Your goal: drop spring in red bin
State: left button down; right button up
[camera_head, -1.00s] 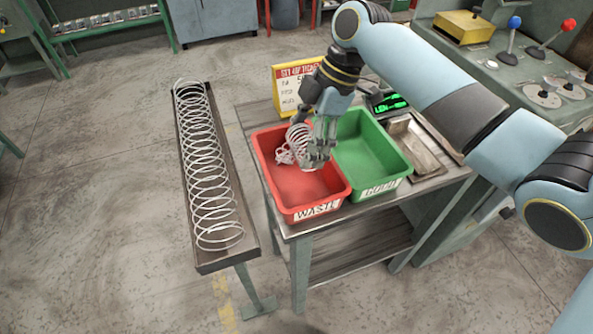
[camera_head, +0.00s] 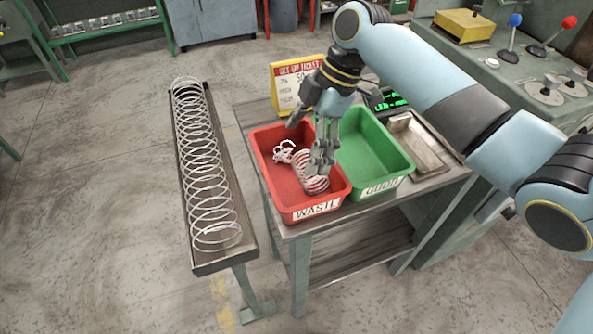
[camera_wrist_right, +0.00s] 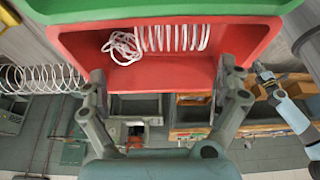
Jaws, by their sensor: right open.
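The red bin (camera_head: 275,170), labelled WASTE, stands on the table. A white coiled spring (camera_head: 315,184) lies inside it, below my right gripper (camera_head: 320,172). In the right wrist view the spring (camera_wrist_right: 172,38) lies in the red bin (camera_wrist_right: 75,45). My right gripper also shows there (camera_wrist_right: 163,72), its fingers spread wide with nothing between them. In the head view its fingers hide part of the spring. My left gripper (camera_wrist_right: 264,76) shows small at the right of the right wrist view; its jaws are too small to read.
A tangle of white wire (camera_head: 284,151) lies in the red bin beside the spring. The green bin (camera_head: 375,155) adjoins on the right, with a metal tray (camera_head: 425,158) past it. A long spring (camera_head: 205,170) rests in a trough to the left. A sign (camera_head: 295,82) stands behind.

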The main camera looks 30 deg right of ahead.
jog(key=v, duration=1.1)
jog(key=shift+d+r, duration=0.25)
jog(key=shift+r, duration=0.05)
jog(key=shift+s+f, duration=0.1)
jog(key=shift+s, duration=0.05)
